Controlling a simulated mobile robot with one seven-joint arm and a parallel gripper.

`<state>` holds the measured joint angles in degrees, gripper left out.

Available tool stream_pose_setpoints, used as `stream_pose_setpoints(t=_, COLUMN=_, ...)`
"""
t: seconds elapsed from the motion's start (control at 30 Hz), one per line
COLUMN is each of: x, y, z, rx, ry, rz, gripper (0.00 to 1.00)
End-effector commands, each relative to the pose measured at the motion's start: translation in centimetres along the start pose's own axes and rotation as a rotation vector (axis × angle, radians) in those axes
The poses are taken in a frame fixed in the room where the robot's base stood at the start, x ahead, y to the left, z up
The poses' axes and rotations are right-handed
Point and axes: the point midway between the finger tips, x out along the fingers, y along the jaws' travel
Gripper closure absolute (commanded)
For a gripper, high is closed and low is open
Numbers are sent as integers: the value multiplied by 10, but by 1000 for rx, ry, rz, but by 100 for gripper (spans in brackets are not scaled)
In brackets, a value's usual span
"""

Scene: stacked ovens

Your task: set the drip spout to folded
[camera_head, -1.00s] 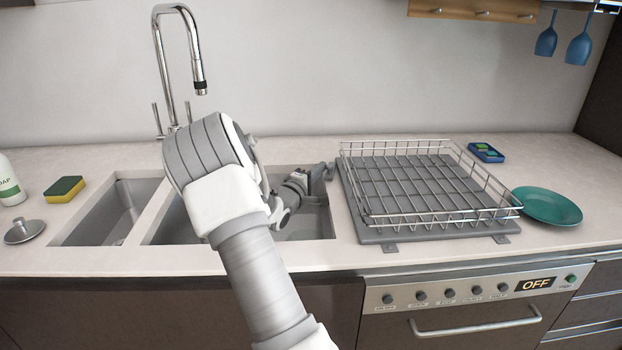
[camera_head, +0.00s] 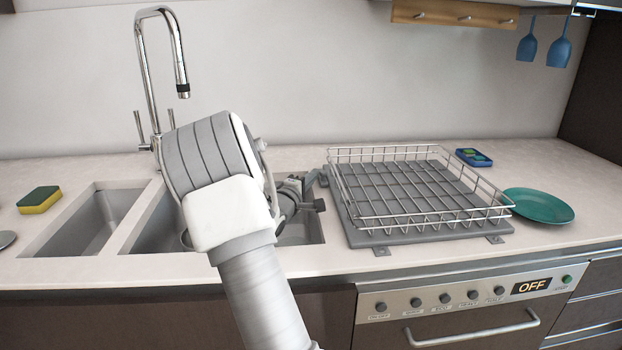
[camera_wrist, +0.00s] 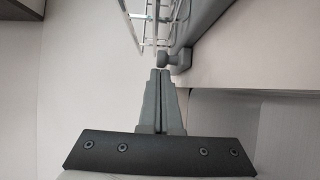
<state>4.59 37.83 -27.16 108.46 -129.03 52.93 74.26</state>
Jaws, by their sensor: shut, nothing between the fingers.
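The drip spout is the small grey knob-ended piece (camera_wrist: 177,60) on the edge of the grey drip tray (camera_wrist: 200,22) in the wrist view. My gripper (camera_wrist: 160,72) is shut and empty, its fingertips close beside the spout's rounded end; whether they touch it I cannot tell. In the head view my gripper (camera_head: 317,178) is at the left edge of the drip tray (camera_head: 352,232), above the right sink basin. My forearm and wrist hide part of the basin. The spout is hard to make out in the head view.
A wire rack (camera_head: 420,205) stands on the tray. A teal plate (camera_head: 538,206) and a small blue box (camera_head: 474,157) lie to its right. The tall faucet (camera_head: 150,85) rises behind the basins. A sponge (camera_head: 39,200) lies left. The oven front (camera_head: 470,305) is below.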

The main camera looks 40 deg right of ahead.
Motion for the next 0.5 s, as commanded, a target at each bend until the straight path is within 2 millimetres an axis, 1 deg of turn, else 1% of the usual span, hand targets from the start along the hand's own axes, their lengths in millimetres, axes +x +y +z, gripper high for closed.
stream_pose_setpoints(t=0.03, x=4, y=-1, z=16, rx=-2, ry=-33, rz=-1, gripper=100)
stream_pose_setpoints(t=0.17, x=4, y=-1, z=16, rx=-2, ry=-33, rz=0, gripper=100)
stream_pose_setpoints(t=0.27, x=4, y=4, z=15, rx=-1, ry=-32, rz=0, gripper=100)
stream_pose_setpoints(t=0.37, x=4, y=18, z=12, rx=1, ry=-27, rz=2, gripper=100)
stream_pose_setpoints(t=0.47, x=2, y=41, z=7, rx=2, ry=-18, rz=7, gripper=100)
stream_pose_setpoints(t=0.5, x=2, y=51, z=5, rx=2, ry=-14, rz=8, gripper=100)
